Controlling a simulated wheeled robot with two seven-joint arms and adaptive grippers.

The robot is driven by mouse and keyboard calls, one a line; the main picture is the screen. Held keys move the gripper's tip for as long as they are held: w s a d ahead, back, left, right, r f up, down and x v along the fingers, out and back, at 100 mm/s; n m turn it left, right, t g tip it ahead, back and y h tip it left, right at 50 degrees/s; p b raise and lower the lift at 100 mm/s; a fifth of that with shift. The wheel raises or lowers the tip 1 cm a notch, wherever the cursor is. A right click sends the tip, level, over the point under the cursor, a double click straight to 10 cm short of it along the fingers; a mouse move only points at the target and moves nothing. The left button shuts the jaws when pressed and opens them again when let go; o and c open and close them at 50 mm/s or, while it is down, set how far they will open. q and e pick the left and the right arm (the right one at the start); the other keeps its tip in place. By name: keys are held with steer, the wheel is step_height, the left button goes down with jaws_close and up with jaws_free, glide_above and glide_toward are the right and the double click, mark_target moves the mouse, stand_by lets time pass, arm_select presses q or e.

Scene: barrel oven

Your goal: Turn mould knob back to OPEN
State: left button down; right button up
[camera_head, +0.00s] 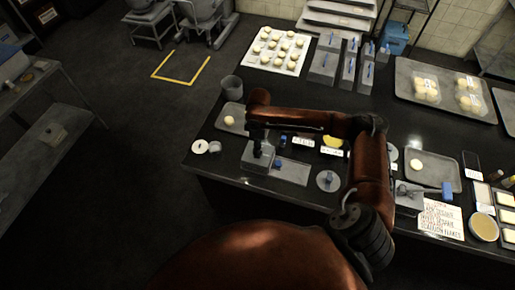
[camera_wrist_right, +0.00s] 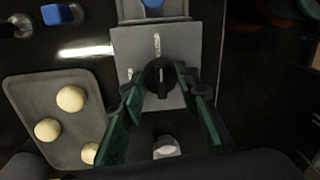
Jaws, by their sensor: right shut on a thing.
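The mould knob (camera_wrist_right: 160,78) is a black round knob with a pale pointer line, set on a grey plate (camera_wrist_right: 205,45) with small white labels above and left of it. In the head view, my right gripper (camera_head: 262,148) reaches down onto the grey mould box (camera_head: 254,166) near the counter's front edge and hides the knob. My left gripper is not in view.
A tray (camera_wrist_right: 25,95) with dough balls lies beside the mould in the wrist view. A grey plate (camera_head: 295,174) with a blue knob (camera_head: 278,163) and a round disc (camera_head: 328,184) are nearby. The floor left of the counter (camera_head: 225,168) is clear.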

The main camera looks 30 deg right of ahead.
steer(key=c, duration=0.4)
steer(key=shift+p, duration=0.35)
steer(key=n+p, duration=0.6)
steer(key=p, duration=0.1)
steer(key=shift+a+r, duration=0.1)
steer(key=shift+r, duration=0.1)
steer(key=n+p, duration=0.2)
steer(key=n, duration=0.1)
steer(key=n+p, duration=0.2)
steer(key=shift+n+h, duration=0.3)
steer(key=shift+n, duration=0.1)
steer(key=n+p, duration=0.1)
steer(key=n, duration=0.2)
steer(key=shift+a+f, duration=0.1)
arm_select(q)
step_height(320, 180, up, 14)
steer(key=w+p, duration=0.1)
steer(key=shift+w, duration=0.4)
arm_select(e)
steer(key=shift+f+n, duration=0.1)
steer(key=shift+n, duration=1.3)
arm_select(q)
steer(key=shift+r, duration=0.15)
arm_select(e)
steer(key=shift+n, duration=0.3)
